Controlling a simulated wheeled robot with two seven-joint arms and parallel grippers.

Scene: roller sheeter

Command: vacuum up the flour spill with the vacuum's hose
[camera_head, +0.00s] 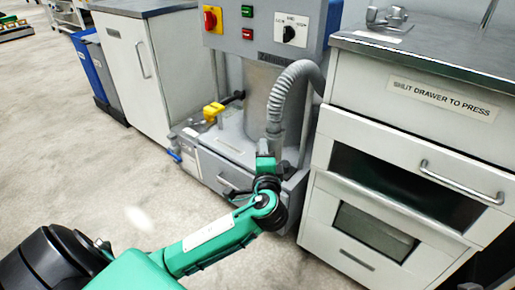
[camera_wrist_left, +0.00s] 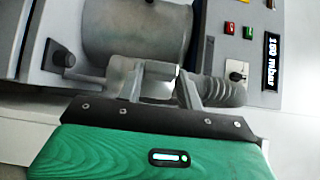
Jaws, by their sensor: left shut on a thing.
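The flour spill (camera_head: 138,218) is a small white patch on the pale floor, left of the machine in the head view. The vacuum (camera_head: 262,90) is a grey machine with a control panel on top. Its grey ribbed hose (camera_head: 288,88) curves from the right side down to my left gripper (camera_head: 272,146). My left gripper is shut on the hose's end piece, in front of the machine and well to the right of the spill. In the left wrist view, the fingers (camera_wrist_left: 160,85) are around a pale grey part, with the ribbed hose (camera_wrist_left: 222,92) beside them. My right gripper is out of view.
A cabinet with drawers (camera_head: 405,165) stands close on the right. A white cabinet (camera_head: 135,75) and blue bin (camera_head: 90,65) stand at left. The floor around the spill is clear.

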